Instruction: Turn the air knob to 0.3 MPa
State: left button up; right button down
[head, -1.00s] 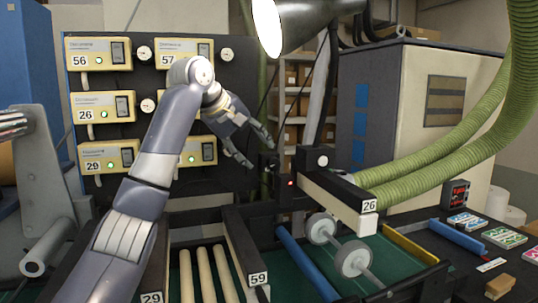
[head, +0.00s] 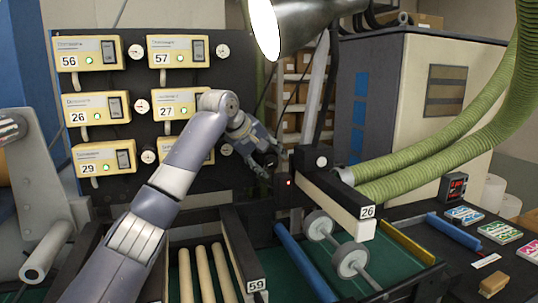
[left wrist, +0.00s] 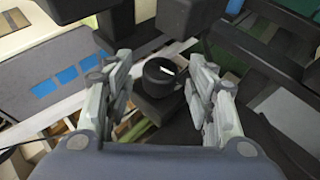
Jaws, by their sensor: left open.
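The air knob (left wrist: 163,72) is round and black with a short white mark on top. In the left wrist view it lies between the two fingers of my left gripper (left wrist: 158,92), with a gap on each side. In the head view my left gripper (head: 271,160) is open beside a black block with a small red light (head: 289,182). There the gripper hides the knob, and I cannot read a pressure value. My right gripper is in neither view.
A black panel with numbered yellow units (head: 93,107) and white dials (head: 143,106) stands behind my left arm. A roller frame labelled 26 (head: 366,211) and green hoses (head: 430,165) are on the right. A lamp (head: 300,22) hangs above.

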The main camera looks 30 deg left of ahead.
pick_arm(q)
jog(key=shift+f, duration=0.1)
jog(key=shift+c, duration=0.6)
jog(key=c, duration=0.9)
jog(key=shift+c, duration=0.2)
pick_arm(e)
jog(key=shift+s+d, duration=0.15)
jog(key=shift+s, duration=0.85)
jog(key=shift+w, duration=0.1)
